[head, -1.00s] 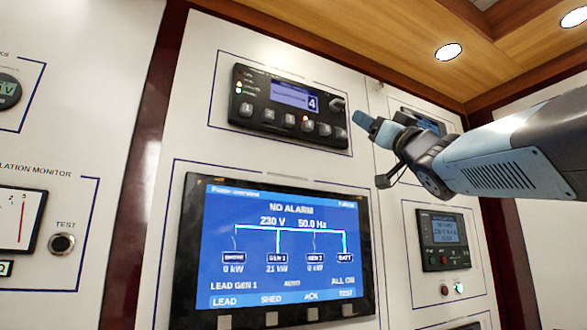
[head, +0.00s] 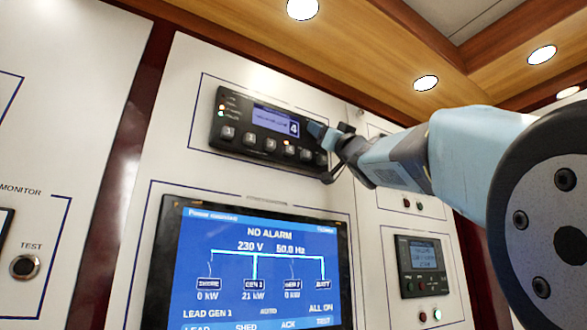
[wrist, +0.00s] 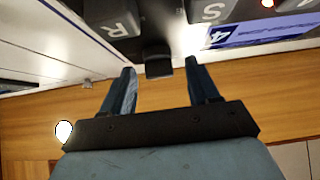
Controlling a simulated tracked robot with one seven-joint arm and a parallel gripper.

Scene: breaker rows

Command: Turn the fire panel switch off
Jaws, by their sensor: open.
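A dark panel (head: 265,128) with a small lit display showing 4 and a row of square buttons is mounted high on the white wall. I cannot read its title. My gripper (head: 318,131) is at the panel's right end and hides the switch there in the head view. In the wrist view a dark protruding switch knob (wrist: 158,66) lies between my two open fingertips, one on each side. The fingers appear apart from it. I cannot tell its setting.
A large blue screen (head: 250,265) reading NO ALARM is below the panel. A smaller dark controller (head: 421,266) is at the right. A TEST button (head: 24,266) is at the far left. The wooden ceiling (head: 370,60) is close above.

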